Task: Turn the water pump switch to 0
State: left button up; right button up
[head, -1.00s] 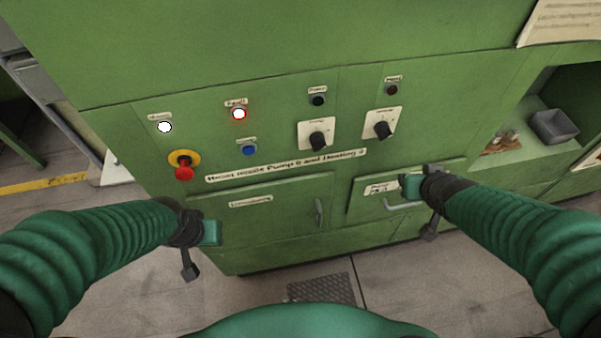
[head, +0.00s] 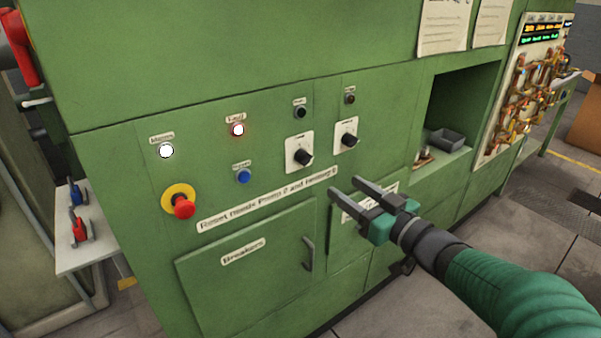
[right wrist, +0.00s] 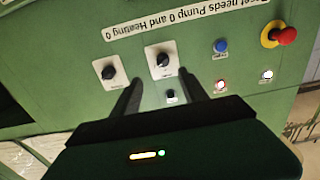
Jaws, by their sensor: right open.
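Two black rotary switches on white plates sit on the green panel: the left switch (head: 303,156) and the right switch (head: 347,139). The small print on their plates is too small to read, so I cannot tell which is the pump's. Both knobs point obliquely. In the right wrist view, turned upside down, the left switch (right wrist: 162,60) lies ahead between the finger lines and the right switch (right wrist: 109,73) is to its left. My right gripper (head: 344,187) is open and empty, below the switches and apart from them. My left gripper is out of view.
A sign (head: 268,200) reads "Reset needs Pump 0 and Heating 0". A red emergency button (head: 183,208), a blue button (head: 243,176), a lit red lamp (head: 238,130) and a white lamp (head: 166,151) share the panel. A breakers door (head: 245,270) with a handle is below.

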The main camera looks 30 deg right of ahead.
send_near(308, 163)
jog(key=w+d, duration=0.1)
jog(key=d, duration=0.1)
jog(key=w+a, duration=0.1)
jog(key=w, duration=0.1)
jog(key=w+a, duration=0.1)
jog(key=w, duration=0.2)
jog(key=w+a+b, duration=0.1)
jog(key=w+a, duration=0.1)
jog(key=w, duration=0.1)
jog(key=shift+r, duration=0.15)
jog(key=shift+w+d, duration=0.1)
jog(key=shift+w, duration=0.2)
jog(key=shift+w+d+f, duration=0.1)
jog(key=shift+d, duration=0.35)
jog(key=shift+w+d+f, duration=0.15)
jog(key=shift+d, duration=0.6)
jog(key=shift+c, duration=0.3)
jog(key=shift+a+r, duration=0.15)
jog(key=shift+a, duration=0.6)
jog(key=c, duration=1)
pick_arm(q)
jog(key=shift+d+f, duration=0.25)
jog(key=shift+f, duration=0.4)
pick_arm(e)
jog(key=shift+s+d, duration=0.1)
jog(key=shift+d, duration=0.2)
grip_shut()
